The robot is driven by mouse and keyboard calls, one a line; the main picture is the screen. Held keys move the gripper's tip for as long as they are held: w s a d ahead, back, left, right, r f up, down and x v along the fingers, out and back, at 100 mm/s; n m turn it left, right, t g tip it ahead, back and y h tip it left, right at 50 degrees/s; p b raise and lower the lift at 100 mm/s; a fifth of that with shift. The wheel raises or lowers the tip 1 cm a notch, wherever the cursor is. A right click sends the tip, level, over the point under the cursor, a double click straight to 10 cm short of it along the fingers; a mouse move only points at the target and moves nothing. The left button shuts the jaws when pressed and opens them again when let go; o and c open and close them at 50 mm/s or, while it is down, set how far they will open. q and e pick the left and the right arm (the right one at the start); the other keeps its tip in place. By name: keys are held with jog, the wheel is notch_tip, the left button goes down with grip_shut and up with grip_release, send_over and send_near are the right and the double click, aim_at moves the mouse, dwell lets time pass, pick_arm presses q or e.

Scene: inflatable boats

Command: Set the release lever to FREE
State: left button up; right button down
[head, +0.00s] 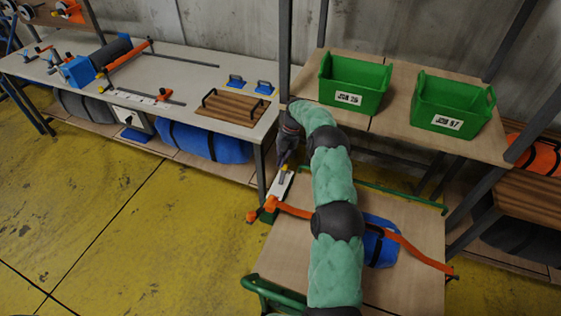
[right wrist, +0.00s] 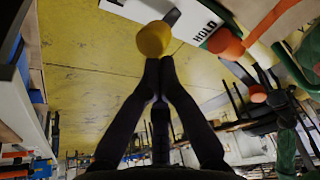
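The release lever has a yellow knob (head: 284,168) and sits on a white plate (head: 279,188) at the cart's left edge. In the right wrist view the knob (right wrist: 154,39) is on a short grey arm, and the plate (right wrist: 190,18) shows the word HOLD. No FREE label is readable, and I cannot tell the lever's setting. My right gripper (head: 285,158) points down just above the knob. In the right wrist view my right gripper (right wrist: 159,68) has its fingertips together, with the knob right at their tips; contact is unclear. My left gripper is not in view.
An orange strap (head: 408,247) crosses a blue roll (head: 380,248) on the wooden cart (head: 410,292), partly behind my right arm. Green bins (head: 355,85) stand on the shelf behind. A workbench (head: 190,80) is at left. The yellow floor (head: 150,240) left of the cart is clear.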

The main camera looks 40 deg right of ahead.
jog(key=v, duration=1.2)
jog(key=shift+a, duration=0.1)
